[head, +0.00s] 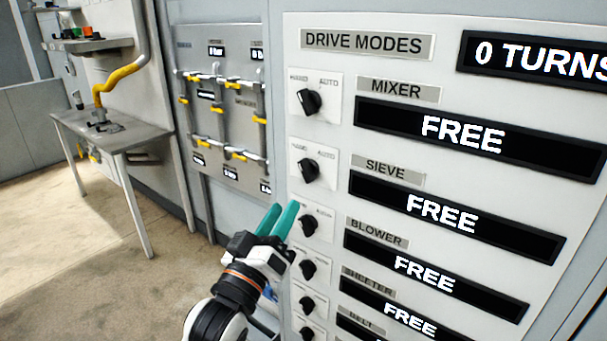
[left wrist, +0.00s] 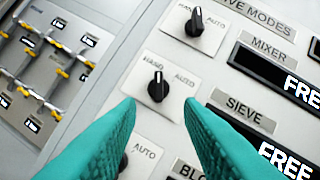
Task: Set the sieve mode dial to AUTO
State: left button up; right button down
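The sieve mode dial (head: 308,170) is a black knob on a white plate marked HAND and AUTO, second from the top on the panel. Beside it, the SIEVE display (head: 440,214) reads FREE. In the left wrist view the dial (left wrist: 158,87) shows between and beyond the fingertips, its white mark pointing roughly up, between the two labels. My left gripper (head: 279,216) has teal fingers, spread apart and empty. In the head view it is below and left of the dial, apart from it. My right gripper is not in view.
The mixer dial (head: 308,101) is above and the blower dial (head: 308,225) below, with more dials and displays further down. A panel of pipes with yellow handles (head: 222,110) stands left. A metal table (head: 125,134) is at far left. The floor between is clear.

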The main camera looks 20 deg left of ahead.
aim_at(304, 175)
pick_arm(q)
jog(key=p+x, duration=0.2)
jog(key=x, duration=0.6)
jog(key=shift+w+d, duration=0.1)
jog(key=shift+w, duration=0.35)
grip_shut()
